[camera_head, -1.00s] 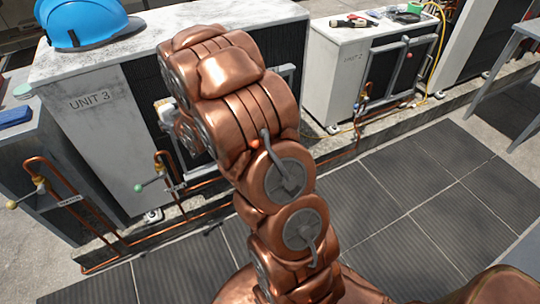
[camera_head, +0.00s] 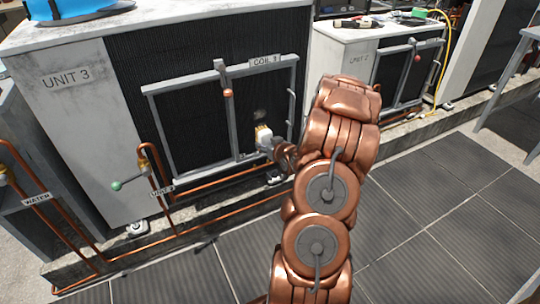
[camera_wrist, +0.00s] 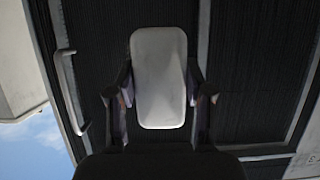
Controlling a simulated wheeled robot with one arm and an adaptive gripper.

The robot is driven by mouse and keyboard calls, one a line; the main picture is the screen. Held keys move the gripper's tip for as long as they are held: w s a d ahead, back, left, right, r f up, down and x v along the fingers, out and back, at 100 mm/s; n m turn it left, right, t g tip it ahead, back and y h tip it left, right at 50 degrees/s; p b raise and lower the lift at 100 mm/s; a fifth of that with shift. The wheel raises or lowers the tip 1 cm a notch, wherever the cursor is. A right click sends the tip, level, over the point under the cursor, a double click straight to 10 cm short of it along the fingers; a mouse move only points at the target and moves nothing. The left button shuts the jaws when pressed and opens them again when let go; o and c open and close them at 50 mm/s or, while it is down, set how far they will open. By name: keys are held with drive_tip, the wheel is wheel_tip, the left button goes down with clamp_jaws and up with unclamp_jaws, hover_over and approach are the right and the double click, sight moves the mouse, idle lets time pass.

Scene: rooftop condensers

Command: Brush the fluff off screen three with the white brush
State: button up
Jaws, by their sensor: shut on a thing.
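The screen (camera_head: 190,108) of Unit 3 is a dark ribbed panel in a grey frame, with a "COIL 3" label at its top right. My gripper (camera_wrist: 161,95) is shut on the white brush (camera_wrist: 160,78), whose pale back shows between the fingers. In the head view the brush (camera_head: 264,139) is at the lower right of the screen, its tan bristle end up against or close to the mesh; contact is unclear.
A grey upright bar with a copper-coloured knob (camera_head: 227,93) crosses the screen left of the brush. Copper pipes (camera_head: 215,210) run low along the plinth. Unit 2 (camera_head: 357,60) stands right; the tiled floor at right is clear.

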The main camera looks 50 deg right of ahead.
drive_tip(key=shift+w+d+f+p, duration=0.1)
drive_tip(key=shift+w+d, duration=0.4)
drive_tip(key=shift+w, duration=0.3)
drive_tip(key=shift+w+d+f+p, duration=0.15)
drive_tip(key=shift+w+d, duration=0.3)
drive_tip(key=shift+w, duration=0.3)
drive_tip(key=shift+w+d+f+p, duration=0.1)
drive_tip(key=shift+w+d, duration=0.4)
drive_tip(key=shift+w, duration=0.3)
drive_tip(key=shift+w+d+p, duration=0.3)
drive_tip(key=shift+w+p, duration=0.1)
drive_tip(key=shift+w, duration=0.55)
drive_tip(key=shift+s+d+p, duration=0.25)
drive_tip(key=shift+d+p, duration=0.3)
drive_tip(key=shift+d, duration=0.05)
drive_tip(key=shift+s+d+p, duration=0.3)
drive_tip(key=shift+d+p, duration=0.2)
drive_tip(key=shift+d, duration=0.15)
drive_tip(key=shift+s+d+p, duration=0.25)
drive_tip(key=shift+d+p, duration=0.3)
drive_tip(key=shift+d, duration=0.05)
